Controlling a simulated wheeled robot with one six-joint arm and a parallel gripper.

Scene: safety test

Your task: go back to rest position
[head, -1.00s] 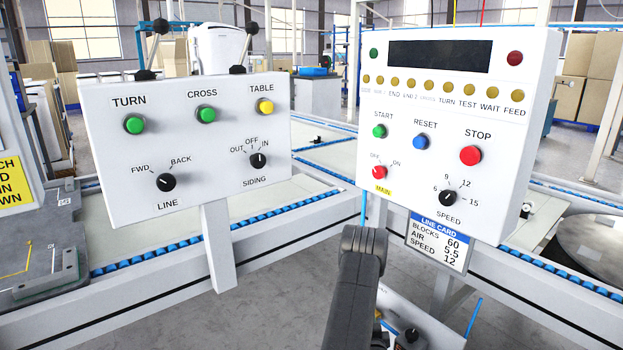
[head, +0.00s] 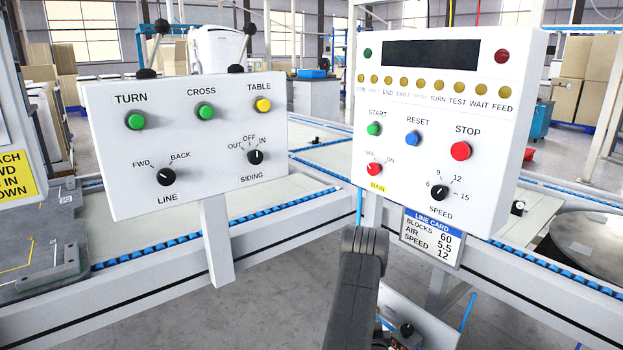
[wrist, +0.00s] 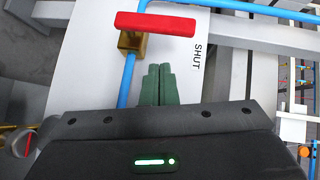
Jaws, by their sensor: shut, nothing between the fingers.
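My gripper (wrist: 157,86) shows in the wrist view with its two green fingers together and nothing between them. It is over a white panel (wrist: 88,70) marked SHUT. A red valve handle (wrist: 155,23) on a brass body (wrist: 131,41) is just beyond the fingertips, apart from them in the picture. The handle lies across the blue pipe (wrist: 127,80). In the head view my dark arm reaches down at the lower middle, and the gripper itself is hidden.
Two white control panels stand ahead: the left one (head: 190,190) with levers on top, the right one (head: 335,165) with a line card (head: 431,239) below. A conveyor (head: 150,290) runs behind them. A small low box (head: 425,320) stands beside my arm. Grey floor shows between.

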